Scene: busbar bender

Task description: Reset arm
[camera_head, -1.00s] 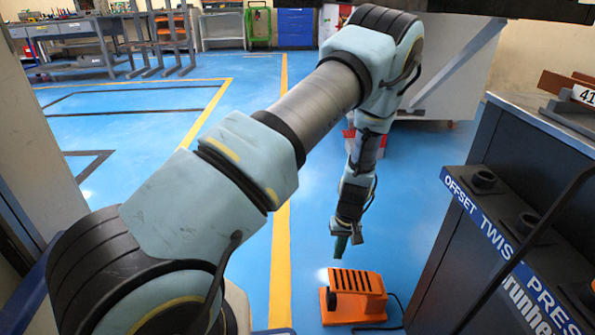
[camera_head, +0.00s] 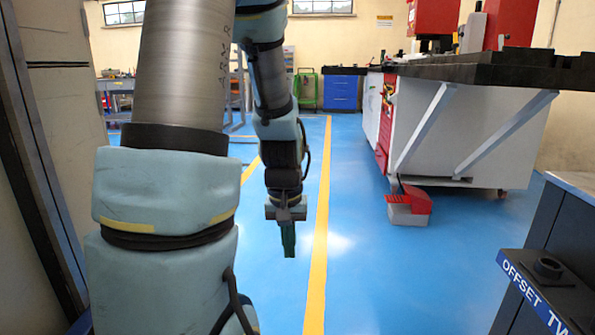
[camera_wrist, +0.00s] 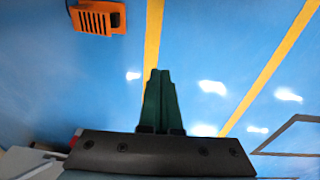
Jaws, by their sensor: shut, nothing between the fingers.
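My gripper (camera_head: 288,240) hangs pointing down from my arm, over the blue floor near the yellow line in the head view. Its green fingers are together with nothing between them. In the wrist view my gripper (camera_wrist: 160,80) also shows shut and empty, with blue floor behind it. My arm fills the left and middle of the head view, with its wrist end lower than the elbow, which is cut off at the top.
An orange slotted box (camera_wrist: 98,17) lies on the floor. A machine bench (camera_head: 470,125) stands at right, with a red-and-grey box (camera_head: 409,206) on the floor by it. A dark cabinet (camera_head: 545,270) is at lower right. A wall panel (camera_head: 60,130) is close at left. Floor between is clear.

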